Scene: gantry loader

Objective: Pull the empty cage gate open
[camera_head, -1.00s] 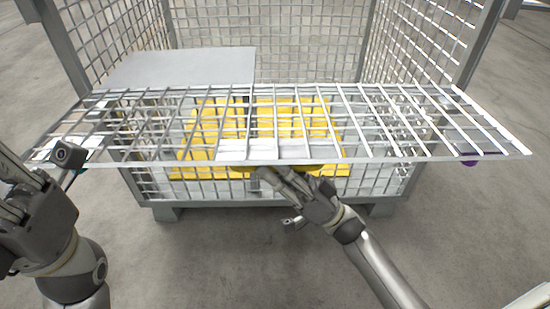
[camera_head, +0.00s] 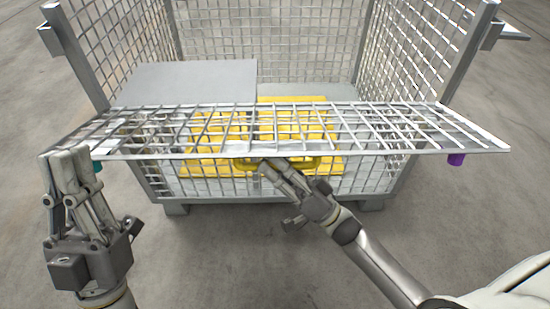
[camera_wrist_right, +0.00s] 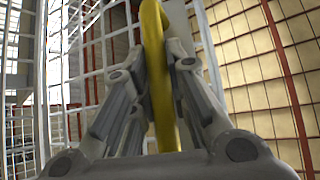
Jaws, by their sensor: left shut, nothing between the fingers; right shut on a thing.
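The cage gate (camera_head: 345,152) is a grey wire-mesh panel. It leans out from the front of the cage, its near edge toward me. A yellow handle (camera_head: 311,162) sits at the middle of that near edge. My right gripper (camera_head: 268,170) is shut on the handle; in the right wrist view the yellow bar (camera_wrist_right: 157,50) runs between its fingers. My left gripper (camera_head: 68,158) is shut and empty at the gate's left near corner; I cannot tell whether it touches the mesh.
The mesh cage (camera_head: 155,187) stands on feet on the concrete floor. Inside are a yellow slab (camera_head: 290,99) and a grey box (camera_head: 190,80). A purple piece (camera_head: 456,159) and a teal piece (camera_head: 97,166) show by the gate's ends. The floor in front is clear.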

